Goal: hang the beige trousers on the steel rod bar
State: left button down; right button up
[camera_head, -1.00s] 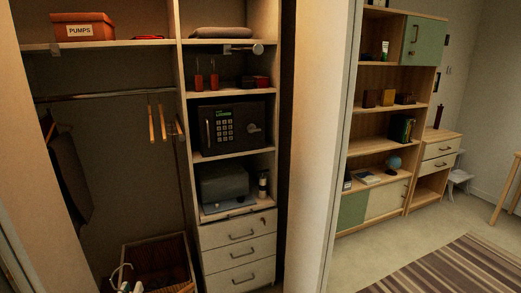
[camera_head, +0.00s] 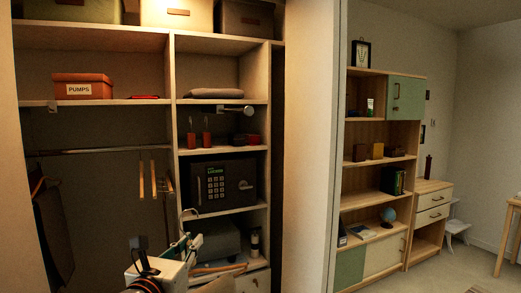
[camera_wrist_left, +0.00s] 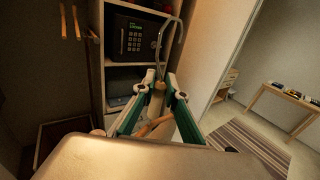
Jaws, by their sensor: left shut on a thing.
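The steel rod bar (camera_head: 110,151) spans the left bay of the wardrobe, below the upper shelf. My left gripper (camera_head: 187,243) is shut on a hanger, in front of and below the rod, to its right. The hanger's steel hook (camera_head: 188,213) points up, free of the rod; it also shows in the left wrist view (camera_wrist_left: 165,38). The hanger's wooden part (camera_head: 217,268) sticks out to the right of the fingers. A pale beige patch (camera_head: 222,285) below it may be the beige trousers, mostly cut off by the frame's lower edge. My right gripper is not in view.
Empty wooden hangers (camera_head: 147,181) hang at the rod's right end; a dark garment (camera_head: 54,235) hangs at its left. The rod's middle is clear. A shelf column with a safe (camera_head: 218,184) stands right of the bay. A PUMPS box (camera_head: 84,87) sits above the rod.

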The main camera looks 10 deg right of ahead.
pick_arm(q)
jog(key=s+d+r+m+g+h, duration=0.1)
jog(key=d+r+m+h, duration=0.1)
jog(key=d+r, duration=0.6)
jog(key=s+d+r+m+g+h, duration=0.1)
jog(key=d+r, duration=0.7)
jog(key=r, duration=1.1)
jog(key=shift+s+d+m+g+h, duration=0.2)
jog(key=shift+s+m+g+h, duration=0.25)
jog(key=shift+h, duration=0.65)
